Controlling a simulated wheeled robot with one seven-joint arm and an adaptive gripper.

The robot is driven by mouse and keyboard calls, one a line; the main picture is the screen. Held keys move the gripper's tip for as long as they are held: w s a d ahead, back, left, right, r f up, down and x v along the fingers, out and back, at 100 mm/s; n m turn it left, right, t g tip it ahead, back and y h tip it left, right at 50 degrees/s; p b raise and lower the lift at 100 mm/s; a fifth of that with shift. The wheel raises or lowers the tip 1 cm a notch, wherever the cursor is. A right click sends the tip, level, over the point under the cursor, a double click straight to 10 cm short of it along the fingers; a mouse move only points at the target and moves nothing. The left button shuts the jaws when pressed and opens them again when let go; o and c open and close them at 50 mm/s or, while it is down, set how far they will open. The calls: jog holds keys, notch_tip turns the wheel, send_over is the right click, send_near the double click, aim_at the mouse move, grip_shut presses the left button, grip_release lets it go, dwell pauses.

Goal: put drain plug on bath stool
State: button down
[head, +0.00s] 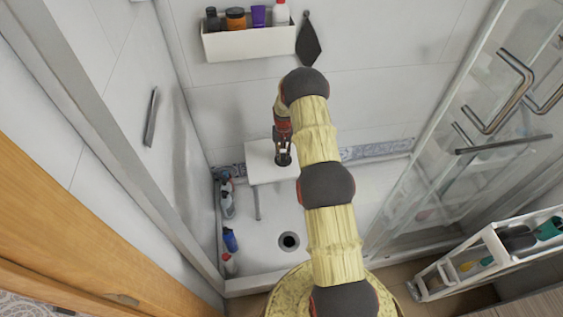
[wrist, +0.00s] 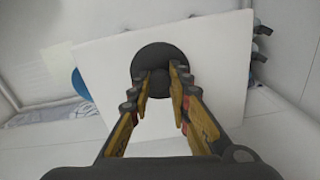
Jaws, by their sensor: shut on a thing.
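The drain plug (wrist: 152,53) is a dark round disc in the wrist view. My gripper (wrist: 160,70) is shut on it, with the two fingers close together at the disc. The bath stool (wrist: 215,62) is a white square-topped seat behind the plug in the wrist view. In the head view the stool (head: 258,172) stands in the shower tray against the back wall, and my gripper (head: 283,157) points down over its right part. The plug lies over the stool top; I cannot tell whether it touches. In the head view the plug is mostly hidden by the gripper.
The shower tray has a round drain (head: 289,241). Several bottles (head: 229,205) stand along its left edge. A wall shelf (head: 248,44) holds toiletries above. Glass doors (head: 455,130) stand at the right, with a white cart (head: 496,246) outside. The stool's left part is clear.

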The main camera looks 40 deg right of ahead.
aim_at(282, 159)
jog(key=shift+w+d+f+b, duration=0.2)
jog(key=shift+w+f+b, duration=0.15)
jog(key=shift+w+f, duration=0.65)
jog(key=shift+f+b, duration=0.45)
jog(key=shift+f, duration=1.1)
jog(key=shift+f, duration=0.15)
jog(key=c, duration=1.7)
grip_release()
jog(key=shift+s, duration=0.1)
jog(key=shift+o, duration=0.2)
